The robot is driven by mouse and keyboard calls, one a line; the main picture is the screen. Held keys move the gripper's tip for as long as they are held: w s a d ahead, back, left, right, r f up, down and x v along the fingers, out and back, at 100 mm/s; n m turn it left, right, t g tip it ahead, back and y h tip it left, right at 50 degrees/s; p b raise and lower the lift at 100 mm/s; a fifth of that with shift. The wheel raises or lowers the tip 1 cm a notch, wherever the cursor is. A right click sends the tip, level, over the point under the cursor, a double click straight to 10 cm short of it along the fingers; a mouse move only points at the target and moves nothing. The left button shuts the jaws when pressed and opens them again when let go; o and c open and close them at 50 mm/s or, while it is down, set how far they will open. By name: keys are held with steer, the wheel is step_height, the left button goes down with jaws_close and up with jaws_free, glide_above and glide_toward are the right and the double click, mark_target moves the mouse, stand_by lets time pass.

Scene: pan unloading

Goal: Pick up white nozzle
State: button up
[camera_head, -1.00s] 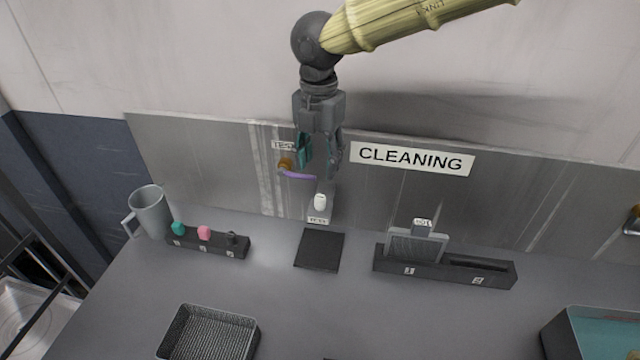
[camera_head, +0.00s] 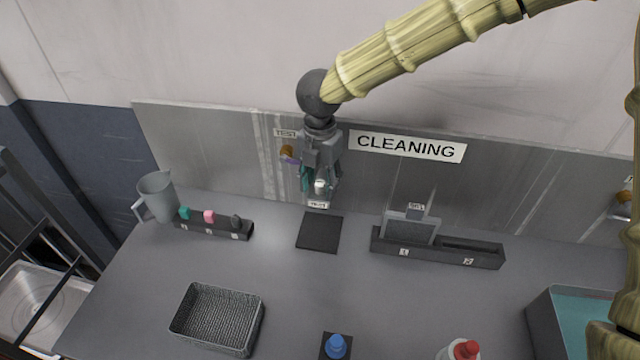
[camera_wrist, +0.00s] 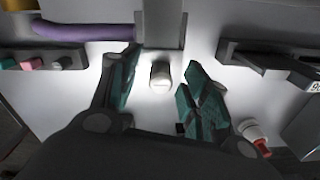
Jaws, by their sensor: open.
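The white nozzle (camera_head: 320,185) sits on a small labelled holder (camera_head: 318,204) at the steel back panel, above a dark square pad. My gripper (camera_head: 321,186) points down at it, with its teal-padded fingers apart on either side of it in the head view. In the wrist view the nozzle (camera_wrist: 160,75) shows between the open fingers (camera_wrist: 157,92), with a gap to each. I cannot tell how deep it lies between them.
A purple hose (camera_wrist: 80,31) runs close to the left finger. A rack with small coloured nozzles (camera_head: 213,225) and a grey jug (camera_head: 158,196) stand left. A scraper holder (camera_head: 437,251) stands right. A mesh basket (camera_head: 217,318) lies in front. The dark pad (camera_head: 320,232) is bare.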

steer(key=shift+f, duration=0.2)
steer(key=shift+s+r, duration=0.1)
steer(key=shift+s, duration=0.1)
steer(key=shift+w, duration=0.1)
jaws_close()
